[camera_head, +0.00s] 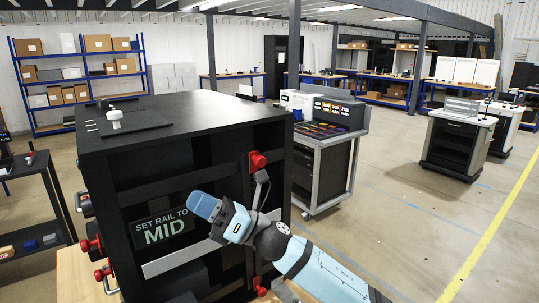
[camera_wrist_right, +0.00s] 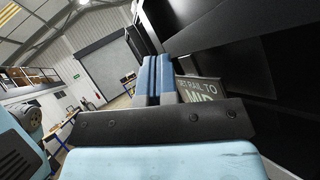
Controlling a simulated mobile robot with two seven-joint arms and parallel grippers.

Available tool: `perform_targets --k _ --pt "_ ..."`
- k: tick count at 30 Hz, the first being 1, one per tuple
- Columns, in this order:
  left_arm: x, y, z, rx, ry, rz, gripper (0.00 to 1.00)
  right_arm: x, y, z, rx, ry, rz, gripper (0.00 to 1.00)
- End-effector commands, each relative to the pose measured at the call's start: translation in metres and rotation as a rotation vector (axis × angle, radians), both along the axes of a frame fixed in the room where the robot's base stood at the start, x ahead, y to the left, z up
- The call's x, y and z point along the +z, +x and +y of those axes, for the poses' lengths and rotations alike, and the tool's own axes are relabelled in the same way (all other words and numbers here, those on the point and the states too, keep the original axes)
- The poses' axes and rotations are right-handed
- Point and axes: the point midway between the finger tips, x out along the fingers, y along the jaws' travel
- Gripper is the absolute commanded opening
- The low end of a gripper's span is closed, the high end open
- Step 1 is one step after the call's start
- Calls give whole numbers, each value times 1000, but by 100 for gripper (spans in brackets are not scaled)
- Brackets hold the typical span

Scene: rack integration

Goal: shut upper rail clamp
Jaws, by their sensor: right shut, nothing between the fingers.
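The black rack (camera_head: 150,130) stands close in front of me. A red clamp part (camera_head: 257,161) sits high on its right front post, with a grey lever (camera_head: 261,185) hanging below it. I cannot tell for certain whether this clamp is open or shut. My right gripper (camera_head: 203,205) is shut and empty in front of the rack, left of and below that red part. Its blue fingers (camera_wrist_right: 156,80) are together in the wrist view. A silver rail (camera_head: 178,260) crosses the rack front, partly hidden behind my gripper. My left gripper is not in view.
A "SET RAIL TO MID" sign (camera_head: 164,228) is just left of my right fingers. Another red part (camera_head: 259,286) is low on the right post. Red-handled clamps (camera_head: 92,244) line the left edge.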

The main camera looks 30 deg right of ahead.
Motion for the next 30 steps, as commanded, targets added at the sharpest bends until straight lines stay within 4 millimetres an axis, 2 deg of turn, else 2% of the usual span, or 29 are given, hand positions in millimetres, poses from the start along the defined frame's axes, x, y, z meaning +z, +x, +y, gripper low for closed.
perform_targets --k 1,4,9,13,17,21,25,27,30 --pt "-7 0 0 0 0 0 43 24 -2 3 -21 -111 -170 0" --pt "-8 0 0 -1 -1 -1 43 57 -6 10 -34 -358 -508 0" --pt "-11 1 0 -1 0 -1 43 86 -8 8 -22 -733 -998 0" --pt "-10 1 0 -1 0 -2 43 97 -1 -12 52 -1025 -1325 0" --pt "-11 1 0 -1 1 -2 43 114 11 -60 197 -1365 -1650 0" --pt "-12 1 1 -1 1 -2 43 145 16 -130 433 -1683 -1879 0" --pt "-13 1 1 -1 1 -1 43 174 10 -187 649 -1869 -1961 0" --pt "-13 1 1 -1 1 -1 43 185 5 -207 736 -1921 -1976 0" --pt "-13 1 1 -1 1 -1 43 193 0 -224 809 -1961 -1979 0"
